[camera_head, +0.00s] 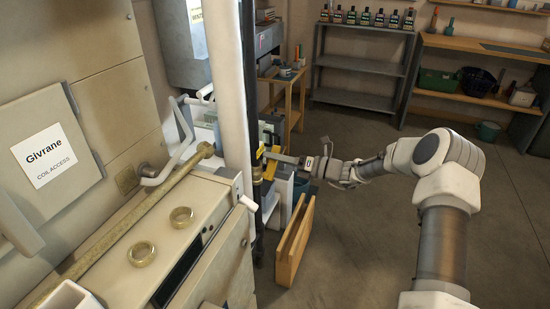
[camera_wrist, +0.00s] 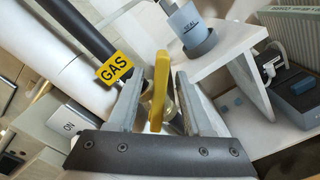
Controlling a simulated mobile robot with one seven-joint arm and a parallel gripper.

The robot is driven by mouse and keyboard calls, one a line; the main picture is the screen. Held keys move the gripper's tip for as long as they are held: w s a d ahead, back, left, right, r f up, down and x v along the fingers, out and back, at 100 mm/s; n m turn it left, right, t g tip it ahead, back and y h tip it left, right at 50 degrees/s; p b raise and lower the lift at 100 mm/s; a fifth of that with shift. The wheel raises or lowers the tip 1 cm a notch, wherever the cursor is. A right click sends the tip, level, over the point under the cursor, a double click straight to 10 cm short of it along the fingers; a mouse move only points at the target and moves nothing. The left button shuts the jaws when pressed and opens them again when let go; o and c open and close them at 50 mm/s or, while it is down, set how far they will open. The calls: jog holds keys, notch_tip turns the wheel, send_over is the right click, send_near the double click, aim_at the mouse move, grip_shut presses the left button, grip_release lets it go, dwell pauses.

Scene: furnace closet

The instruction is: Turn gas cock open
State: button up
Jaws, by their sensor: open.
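The gas cock's yellow lever handle (camera_wrist: 158,95) stands between the two fingers of my gripper (camera_wrist: 172,80) in the wrist view. The gripper is open; the lever lies close to the left finger, with a gap to the right finger. I cannot tell whether the left finger touches it. A yellow "GAS" tag (camera_wrist: 115,68) hangs by the dark gas pipe (camera_wrist: 78,28). In the head view my gripper (camera_head: 272,156) reaches left to the dark pipe (camera_head: 249,80), where a small yellow part (camera_head: 259,151) shows. The brass cock body is partly hidden behind the lever and fingers.
A white vertical pipe (camera_head: 227,90) and the beige "Givrane" furnace (camera_head: 90,80) stand on the left. A white shelf (camera_wrist: 215,48) with a grey-blue cup (camera_wrist: 190,28) is near the fingers. Open floor (camera_head: 370,240) lies to the right.

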jog(key=p+v, duration=0.2)
jog(key=v, duration=1.5)
jog(key=shift+d+p, duration=0.2)
jog(key=shift+p, duration=0.2)
jog(key=shift+s+f, duration=0.1)
